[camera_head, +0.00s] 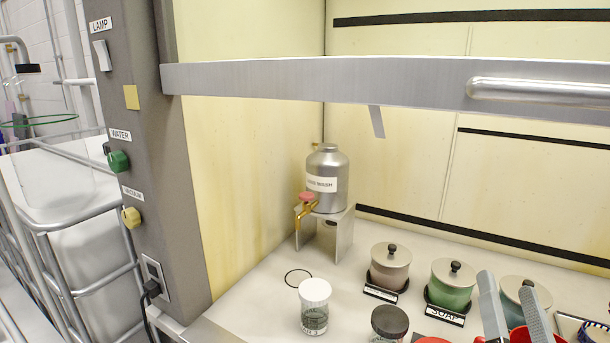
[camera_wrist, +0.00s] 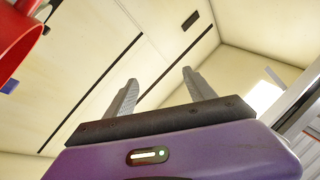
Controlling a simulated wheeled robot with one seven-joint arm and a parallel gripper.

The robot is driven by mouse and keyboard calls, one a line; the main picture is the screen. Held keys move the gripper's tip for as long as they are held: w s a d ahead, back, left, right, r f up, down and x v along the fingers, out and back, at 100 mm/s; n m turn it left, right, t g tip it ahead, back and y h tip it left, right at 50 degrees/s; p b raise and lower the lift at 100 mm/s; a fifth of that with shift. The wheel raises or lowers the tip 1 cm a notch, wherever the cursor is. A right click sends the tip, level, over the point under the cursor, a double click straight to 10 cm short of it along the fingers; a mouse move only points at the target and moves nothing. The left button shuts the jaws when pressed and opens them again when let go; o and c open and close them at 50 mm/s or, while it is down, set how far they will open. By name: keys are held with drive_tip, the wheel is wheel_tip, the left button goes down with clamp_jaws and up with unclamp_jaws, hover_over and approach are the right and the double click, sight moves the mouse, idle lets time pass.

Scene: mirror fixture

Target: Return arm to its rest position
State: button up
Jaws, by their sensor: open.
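My gripper (camera_head: 507,284) shows at the lower right of the head view, with its two grey fingers pointing up. It is over the front of the worktop, in front of the lidded jars. In the wrist view my gripper (camera_wrist: 160,77) has its fingers well apart with nothing between them. The fingers point toward the cream walls and ceiling of the hood.
A raised metal sash bar (camera_head: 330,78) crosses above the worktop. A metal wash canister (camera_head: 327,180) stands on a bracket at the back left. Lidded jars (camera_head: 390,264) (camera_head: 452,284) and a white-capped jar (camera_head: 315,306) stand on the worktop. A red object (camera_wrist: 16,42) is close by in the wrist view.

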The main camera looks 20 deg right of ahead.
drive_tip(key=s+a+f+n+g+y, duration=0.4)
drive_tip(key=s+a+f+n+y, duration=0.7)
drive_tip(key=s+a+f, duration=0.8)
drive_tip(key=s+f, duration=0.1)
drive_tip(key=s, duration=0.2)
drive_tip(key=shift+s+a+f+y, duration=0.2)
drive_tip(key=shift+a+f+y, duration=0.1)
drive_tip(key=shift+a, duration=0.05)
